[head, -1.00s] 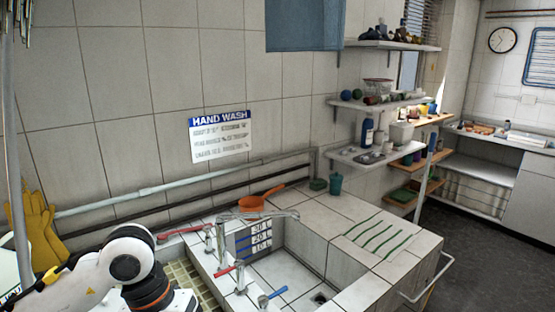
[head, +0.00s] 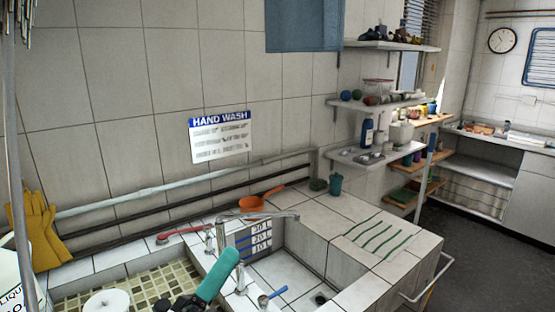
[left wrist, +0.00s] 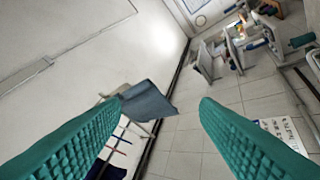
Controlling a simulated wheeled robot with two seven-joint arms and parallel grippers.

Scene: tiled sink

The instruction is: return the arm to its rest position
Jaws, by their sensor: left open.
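My left gripper (head: 216,278) is low in the head view, near the front of the tiled sink counter. One teal finger points up and right there; the other finger is not clear. In the left wrist view both ribbed teal fingers stand wide apart (left wrist: 160,112), with nothing held between them. The blue cloth (left wrist: 148,101) shows beyond them at a distance. The wrist camera faces the wall and ceiling. My right gripper is not in view.
Yellow gloves (head: 40,232) hang at left, above a white bottle (head: 12,280). Loaded shelves (head: 375,158) stand on the right. Air above the sink is clear.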

